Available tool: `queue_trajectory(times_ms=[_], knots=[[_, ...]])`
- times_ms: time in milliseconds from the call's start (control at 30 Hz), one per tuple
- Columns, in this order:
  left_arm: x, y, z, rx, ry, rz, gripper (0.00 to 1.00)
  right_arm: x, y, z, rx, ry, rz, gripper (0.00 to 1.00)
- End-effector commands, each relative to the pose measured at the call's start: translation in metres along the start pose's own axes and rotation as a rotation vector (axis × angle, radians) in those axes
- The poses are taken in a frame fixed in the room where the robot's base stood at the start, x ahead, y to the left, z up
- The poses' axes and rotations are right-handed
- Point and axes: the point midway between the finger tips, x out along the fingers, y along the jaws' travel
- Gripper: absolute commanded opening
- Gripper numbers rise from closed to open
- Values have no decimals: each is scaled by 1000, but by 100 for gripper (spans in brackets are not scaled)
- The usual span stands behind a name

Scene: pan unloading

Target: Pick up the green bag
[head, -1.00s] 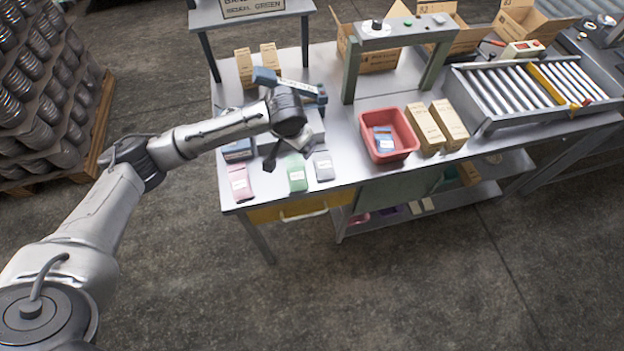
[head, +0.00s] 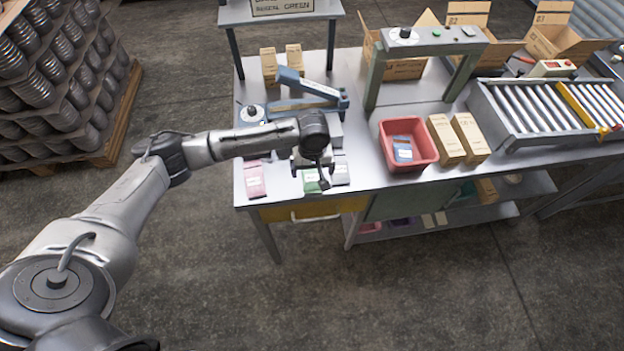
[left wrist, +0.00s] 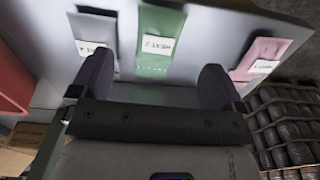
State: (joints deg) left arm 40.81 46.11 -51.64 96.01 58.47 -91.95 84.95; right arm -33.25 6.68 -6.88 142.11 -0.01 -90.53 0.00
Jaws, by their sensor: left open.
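The green bag (head: 312,184) lies on the metal table near its front edge, partly covered by my left gripper in the head view. In the left wrist view the green bag (left wrist: 158,42), with a white label, lies beyond and between the two fingers. My left gripper (head: 314,176) hangs over the green bag, pointing down. In the left wrist view its fingers (left wrist: 158,85) are apart with nothing between them. A pink bag (head: 256,180) lies to the left of the green bag and a grey bag (head: 341,174) close to its right. My right gripper is not in view.
A red bin (head: 431,148) holding a blue packet stands to the right, beside two tan boxes (head: 446,140). A blue sealing device (head: 310,95) stands behind the bags. A roller conveyor (head: 530,110) is at the far right. The table's front edge is close to the bags.

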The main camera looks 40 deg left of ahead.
Motion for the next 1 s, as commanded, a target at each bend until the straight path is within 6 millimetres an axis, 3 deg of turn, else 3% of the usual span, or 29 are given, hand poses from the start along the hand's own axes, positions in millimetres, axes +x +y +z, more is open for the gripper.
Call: queue_trajectory(times_ms=[100, 367, 700, 1000], knots=[[14, 0, 0, 0, 1, 0, 94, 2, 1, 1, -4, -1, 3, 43], [27, 0, -1, 1, 1, 0, 94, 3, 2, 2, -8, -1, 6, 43], [67, 0, -1, 1, 1, 1, 94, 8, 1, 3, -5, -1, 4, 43], [75, 0, -1, 2, 2, 1, 94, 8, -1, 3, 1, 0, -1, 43]])
